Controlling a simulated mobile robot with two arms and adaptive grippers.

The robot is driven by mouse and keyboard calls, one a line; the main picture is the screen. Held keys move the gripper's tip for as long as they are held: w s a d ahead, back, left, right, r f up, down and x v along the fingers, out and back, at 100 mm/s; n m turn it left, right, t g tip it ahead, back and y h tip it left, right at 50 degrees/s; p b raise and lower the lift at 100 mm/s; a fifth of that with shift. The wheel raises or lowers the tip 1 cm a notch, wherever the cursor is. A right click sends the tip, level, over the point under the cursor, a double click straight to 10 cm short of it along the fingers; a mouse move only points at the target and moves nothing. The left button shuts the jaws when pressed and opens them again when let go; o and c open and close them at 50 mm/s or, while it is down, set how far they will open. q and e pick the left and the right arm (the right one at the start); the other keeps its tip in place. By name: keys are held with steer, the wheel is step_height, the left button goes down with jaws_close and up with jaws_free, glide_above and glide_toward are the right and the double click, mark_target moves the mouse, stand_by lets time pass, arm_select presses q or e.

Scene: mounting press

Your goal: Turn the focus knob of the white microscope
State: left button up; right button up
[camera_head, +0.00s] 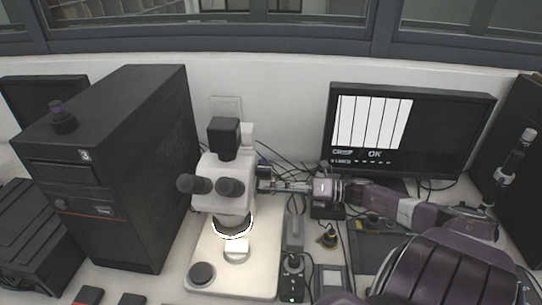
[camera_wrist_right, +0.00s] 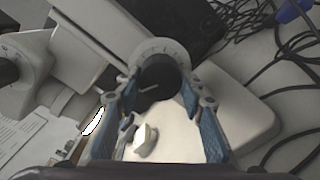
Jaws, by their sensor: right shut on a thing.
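The white microscope (camera_head: 225,170) stands on its pale base (camera_head: 262,250) in the middle of the bench, eyepieces toward me. Its dark focus knob (camera_head: 264,171) is on the right side of the body, mostly hidden by my gripper. In the right wrist view the black focus knob (camera_wrist_right: 159,76) has a white graduated ring (camera_wrist_right: 160,48) behind it. My right gripper (camera_head: 268,186) reaches in from the right, and its fingers are shut on the knob, one on each side. In the wrist view the gripper (camera_wrist_right: 161,92) fingertips flank the knob. My left gripper is not in view.
A black computer tower (camera_head: 115,165) stands close to the left of the microscope. A monitor (camera_head: 440,135) showing "OK" is behind my right arm. Black cables (camera_head: 290,158) lie behind the microscope. A small grey box (camera_head: 295,234) and a controller (camera_head: 292,275) sit right of its base.

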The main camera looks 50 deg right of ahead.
steer(key=shift+f, duration=0.1)
steer(key=o, duration=1.2)
steer(key=shift+c, duration=0.2)
steer(key=v, duration=1.2)
stand_by(0.4)
